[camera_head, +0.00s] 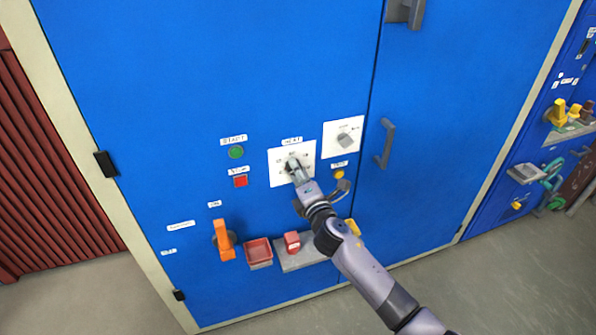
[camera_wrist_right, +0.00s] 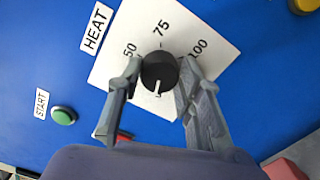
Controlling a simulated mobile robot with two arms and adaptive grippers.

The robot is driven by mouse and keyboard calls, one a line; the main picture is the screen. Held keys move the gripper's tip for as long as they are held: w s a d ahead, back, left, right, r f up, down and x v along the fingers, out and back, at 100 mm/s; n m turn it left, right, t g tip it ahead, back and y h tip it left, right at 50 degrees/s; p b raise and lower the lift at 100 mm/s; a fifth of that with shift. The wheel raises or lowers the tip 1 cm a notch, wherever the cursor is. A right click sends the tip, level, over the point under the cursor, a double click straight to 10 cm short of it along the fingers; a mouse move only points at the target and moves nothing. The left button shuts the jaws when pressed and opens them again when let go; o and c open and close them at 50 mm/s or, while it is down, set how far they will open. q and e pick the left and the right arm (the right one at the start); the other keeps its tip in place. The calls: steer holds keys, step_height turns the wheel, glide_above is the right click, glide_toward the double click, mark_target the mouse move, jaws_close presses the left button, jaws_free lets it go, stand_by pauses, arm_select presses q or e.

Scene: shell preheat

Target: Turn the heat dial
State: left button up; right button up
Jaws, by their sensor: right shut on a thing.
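The heat dial (camera_wrist_right: 159,72) is a round black knob on a white plate (camera_wrist_right: 112,72) marked 50, 75 and 100, beside a HEAT label (camera_wrist_right: 96,27). In the right wrist view its white pointer line points down the picture, away from the 75. My right gripper (camera_wrist_right: 156,84) has one finger on each side of the knob and is shut on it. In the head view my right gripper (camera_head: 293,168) covers much of the dial and the white plate (camera_head: 279,176). My left gripper is not in view.
A second grey dial (camera_head: 345,140) sits on a white plate to the right. A green START button (camera_head: 236,152) and a red button (camera_head: 240,181) are at left. Below are an orange lever (camera_head: 224,241), a red tray (camera_head: 258,251) and a grey shelf (camera_head: 299,261).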

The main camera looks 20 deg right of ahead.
steer(key=shift+n, duration=1)
steer(key=o, duration=1.2)
steer(key=shift+c, duration=0.2)
steer(key=s, duration=1.2)
steer(key=shift+d, duration=0.2)
